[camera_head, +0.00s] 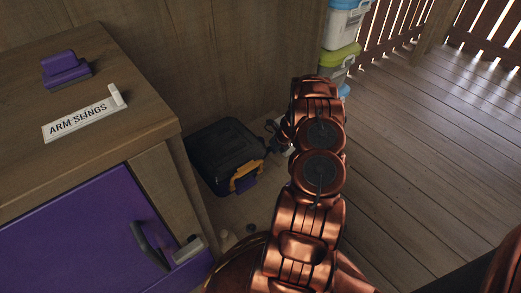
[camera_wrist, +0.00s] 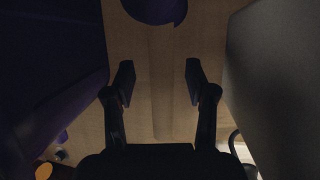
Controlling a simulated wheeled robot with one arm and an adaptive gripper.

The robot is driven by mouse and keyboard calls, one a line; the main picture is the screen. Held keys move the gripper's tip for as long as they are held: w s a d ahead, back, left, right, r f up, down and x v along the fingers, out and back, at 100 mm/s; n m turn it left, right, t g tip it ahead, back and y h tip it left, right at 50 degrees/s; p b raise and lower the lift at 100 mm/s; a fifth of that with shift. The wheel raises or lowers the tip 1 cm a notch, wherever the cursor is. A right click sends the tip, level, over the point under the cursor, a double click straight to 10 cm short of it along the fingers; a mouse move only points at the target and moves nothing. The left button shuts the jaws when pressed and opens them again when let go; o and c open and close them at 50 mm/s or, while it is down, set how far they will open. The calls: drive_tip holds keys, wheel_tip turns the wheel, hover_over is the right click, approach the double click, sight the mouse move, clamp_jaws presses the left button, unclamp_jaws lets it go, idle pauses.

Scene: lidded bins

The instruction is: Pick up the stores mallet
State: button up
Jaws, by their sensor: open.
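A dark purple rounded thing (camera_wrist: 155,8) shows at the top edge, cut off by the frame.
A wooden cabinet (camera_head: 150,95) with a purple door (camera_head: 85,235) stands left, bearing an "ARM SLINGS" sign (camera_head: 85,118) and a purple object (camera_head: 66,68). A black lidded case (camera_head: 222,150) sits beside it. Stacked bins (camera_head: 345,25) stand behind. Plank floor (camera_head: 430,150) is clear at right.

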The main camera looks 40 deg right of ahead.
drive_tip(key=shift+x, duration=0.95)
drive_tip(key=shift+d+f, duration=0.1)
drive_tip(key=shift+f, duration=0.2)
clamp_jaws()
idle(0.4)
